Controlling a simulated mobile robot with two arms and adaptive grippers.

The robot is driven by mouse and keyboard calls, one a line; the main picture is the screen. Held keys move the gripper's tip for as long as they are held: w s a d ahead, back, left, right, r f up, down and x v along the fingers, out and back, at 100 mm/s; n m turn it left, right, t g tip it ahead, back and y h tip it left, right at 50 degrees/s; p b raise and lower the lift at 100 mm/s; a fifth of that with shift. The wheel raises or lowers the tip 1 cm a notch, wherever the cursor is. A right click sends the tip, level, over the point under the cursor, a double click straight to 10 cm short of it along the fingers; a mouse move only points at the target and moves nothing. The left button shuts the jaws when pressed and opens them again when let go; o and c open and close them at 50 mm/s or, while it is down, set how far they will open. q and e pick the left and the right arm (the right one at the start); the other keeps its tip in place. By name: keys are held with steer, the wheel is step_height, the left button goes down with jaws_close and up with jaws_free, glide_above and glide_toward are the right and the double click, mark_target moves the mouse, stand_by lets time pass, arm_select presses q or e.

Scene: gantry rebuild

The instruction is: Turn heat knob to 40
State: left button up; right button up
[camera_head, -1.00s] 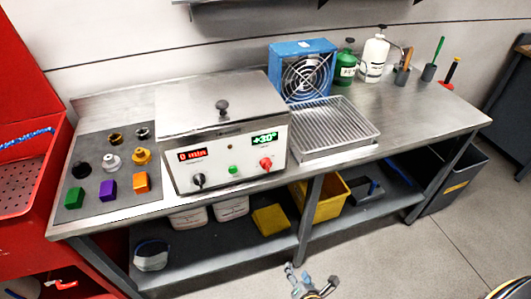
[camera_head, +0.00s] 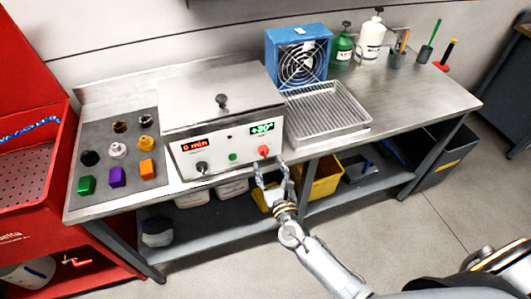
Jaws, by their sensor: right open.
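The heating unit (camera_head: 213,125) is a white box with a steel lid on the table. Its red heat knob (camera_head: 264,151) is at the right of the front panel, below a green display (camera_head: 262,128) that seems to read +30°. A black knob (camera_head: 202,167) sits below a red display (camera_head: 195,145) reading 0 min. A green button (camera_head: 233,156) is between the knobs. My right gripper (camera_head: 270,172) is open and empty, just below and in front of the red knob, apart from it as far as I can tell. My left gripper is not in view.
A wire-rack tray (camera_head: 326,111) and a blue fan (camera_head: 299,57) stand right of the unit. A grey mat (camera_head: 146,190) with colored blocks and several round pieces lies left. Green (camera_head: 342,47) and white bottles (camera_head: 371,42) stand behind.

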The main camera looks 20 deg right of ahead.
mark_target(265, 155)
steer(key=shift+w, duration=2)
jaws_close()
